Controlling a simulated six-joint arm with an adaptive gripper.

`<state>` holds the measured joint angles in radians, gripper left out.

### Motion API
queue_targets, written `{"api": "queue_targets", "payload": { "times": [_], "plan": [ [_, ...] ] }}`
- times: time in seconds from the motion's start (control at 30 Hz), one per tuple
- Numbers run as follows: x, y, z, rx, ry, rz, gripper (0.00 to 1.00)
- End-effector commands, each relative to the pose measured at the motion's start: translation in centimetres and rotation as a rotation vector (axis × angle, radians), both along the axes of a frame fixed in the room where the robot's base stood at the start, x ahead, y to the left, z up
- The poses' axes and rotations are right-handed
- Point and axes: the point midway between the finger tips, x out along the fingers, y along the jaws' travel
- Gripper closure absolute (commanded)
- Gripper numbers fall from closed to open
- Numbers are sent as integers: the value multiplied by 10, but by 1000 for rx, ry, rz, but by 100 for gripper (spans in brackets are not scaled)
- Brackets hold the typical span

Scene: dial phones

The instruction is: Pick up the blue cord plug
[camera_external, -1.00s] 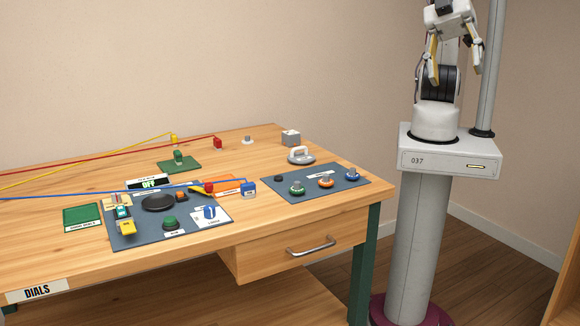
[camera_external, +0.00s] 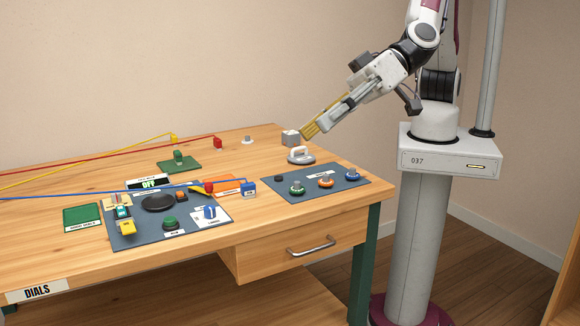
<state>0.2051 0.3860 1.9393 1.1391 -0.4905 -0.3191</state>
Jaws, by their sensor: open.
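The blue cord plug (camera_external: 249,190) is a small blue block with a pale label, standing on the table between the two dark mats. A blue cord (camera_external: 100,194) runs from it to the left across the table. My gripper (camera_external: 312,132) is open and empty, above the back right of the table near a grey block. It is well to the right of the plug and higher, pointing down and left.
A dark mat with coloured knobs (camera_external: 325,181) lies right of the plug. Another mat (camera_external: 128,240) holds a dial, knobs and a yellow block. Red (camera_external: 217,142) and yellow (camera_external: 174,139) plugs stand farther back. A pale-handled object (camera_external: 301,156) sits below my gripper.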

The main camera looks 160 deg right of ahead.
Motion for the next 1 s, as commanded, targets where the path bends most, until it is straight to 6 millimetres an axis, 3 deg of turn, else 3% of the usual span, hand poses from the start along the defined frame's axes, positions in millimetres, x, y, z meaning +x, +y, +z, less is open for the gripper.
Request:
{"api": "queue_targets", "payload": {
  "times": [0.27,0.5,0.8,1.0],
  "plan": [
    [-17,-64,-56,-40,49,-242,51],
    [-49,-109,-105,-85,119,-454,51],
    [-110,-147,-167,-151,246,-715,51],
    [-156,-158,-204,-200,351,-878,51]
  ]
}}
